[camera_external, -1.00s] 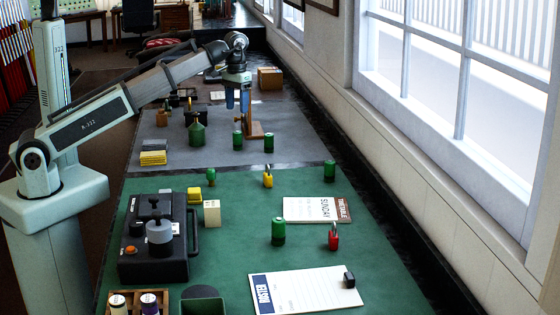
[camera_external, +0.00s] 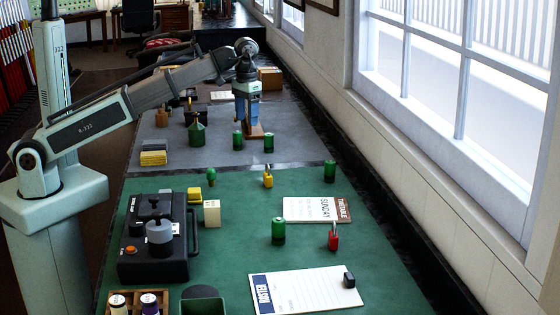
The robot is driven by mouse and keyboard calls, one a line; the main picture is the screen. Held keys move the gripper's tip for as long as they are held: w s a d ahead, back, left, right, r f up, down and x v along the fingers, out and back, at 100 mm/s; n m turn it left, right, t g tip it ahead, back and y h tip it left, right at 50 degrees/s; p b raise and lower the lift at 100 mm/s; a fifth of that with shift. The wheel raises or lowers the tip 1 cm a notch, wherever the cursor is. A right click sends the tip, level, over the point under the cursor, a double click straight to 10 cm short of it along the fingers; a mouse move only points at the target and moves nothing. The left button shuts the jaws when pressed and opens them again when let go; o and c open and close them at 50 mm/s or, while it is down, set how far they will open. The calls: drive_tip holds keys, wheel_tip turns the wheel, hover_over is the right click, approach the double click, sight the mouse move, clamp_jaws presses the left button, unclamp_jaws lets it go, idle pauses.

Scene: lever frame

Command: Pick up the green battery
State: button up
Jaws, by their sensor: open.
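Several green battery-like cylinders show, and I cannot tell which one the task means. Two stand on the grey mat: one at its middle (camera_external: 238,140) and one just right of it (camera_external: 268,143). Another stands at the right side (camera_external: 330,171), and a larger one stands on the green mat (camera_external: 278,231). My gripper (camera_external: 247,120) has blue fingers, is open, and hangs pointing down above or behind the two middle cylinders. It partly hides a brown wooden stand (camera_external: 256,131). No cylinder is seen between the fingers.
A green bottle-shaped object (camera_external: 197,132) stands left of my gripper. The window wall bounds the right.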

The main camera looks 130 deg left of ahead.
drive_tip(key=w+d+m, duration=0.4)
drive_tip(key=w+d, duration=1.2)
drive_tip(key=w, duration=0.1)
drive_tip(key=n, duration=0.6)
approach(280, 218)
wheel_tip(280, 218, down, 13)
drive_tip(key=shift+d+r, duration=0.1)
drive_tip(key=shift+d, duration=0.05)
drive_tip(key=c, duration=1.2)
drive_tip(key=shift+o, duration=0.2)
drive_tip(key=shift+r, duration=0.15)
